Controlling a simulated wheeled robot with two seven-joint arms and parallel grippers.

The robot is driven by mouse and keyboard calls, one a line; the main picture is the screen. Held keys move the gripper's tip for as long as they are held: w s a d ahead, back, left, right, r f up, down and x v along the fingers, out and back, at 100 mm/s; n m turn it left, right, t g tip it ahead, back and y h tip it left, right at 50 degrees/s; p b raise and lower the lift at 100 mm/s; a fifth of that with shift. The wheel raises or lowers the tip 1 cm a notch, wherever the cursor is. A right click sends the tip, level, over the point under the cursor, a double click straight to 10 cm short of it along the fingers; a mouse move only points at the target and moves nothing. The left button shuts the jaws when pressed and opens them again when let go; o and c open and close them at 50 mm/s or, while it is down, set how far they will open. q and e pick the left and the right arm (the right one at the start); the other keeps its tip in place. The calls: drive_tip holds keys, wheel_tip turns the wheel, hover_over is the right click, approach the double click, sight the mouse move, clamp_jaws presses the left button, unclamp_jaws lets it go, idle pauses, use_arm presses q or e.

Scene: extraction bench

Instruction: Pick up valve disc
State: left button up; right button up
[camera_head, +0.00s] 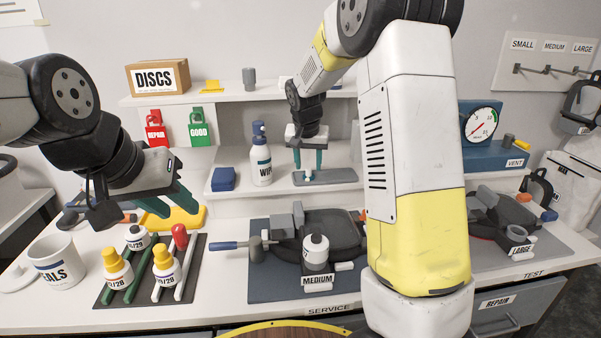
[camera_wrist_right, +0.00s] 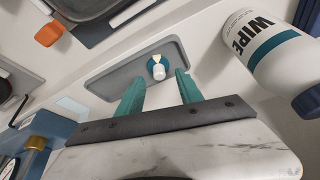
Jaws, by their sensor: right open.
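The valve disc (camera_wrist_right: 157,68) is a small piece with a white stub and a teal rim. It lies on a shallow grey tray (camera_wrist_right: 108,82) in the right wrist view. In the head view the tray (camera_head: 345,176) sits on the middle shelf. My right gripper (camera_head: 308,165) points down over the tray. Its two teal fingers (camera_wrist_right: 160,85) are apart, with the disc appearing between and just beyond their tips and nothing held. The fingers partly hide the disc in the head view.
A white WIPE bottle (camera_head: 261,163) and a blue block (camera_head: 223,179) stand left of the tray. Several small bottles stand in the dark rack (camera_head: 118,297). My right arm hides part of the bench.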

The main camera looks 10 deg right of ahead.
drive_tip(key=shift+x, duration=0.95)
drive_tip(key=shift+c, duration=0.2)
clamp_jaws()
drive_tip(key=shift+r, duration=0.1)
drive_tip(key=shift+r, duration=0.5)
drive_tip(key=v, duration=0.2)
drive_tip(key=shift+r, duration=0.35)
drive_tip(key=s+a, duration=0.1)
drive_tip(key=s, duration=0.4)
drive_tip(key=s+a+r, duration=0.1)
drive_tip(key=s, duration=0.3)
drive_tip(key=s+a, duration=0.2)
drive_tip(key=s, duration=0.3)
drive_tip(key=shift+s+r, duration=0.15)
drive_tip(key=shift+s, duration=0.25)
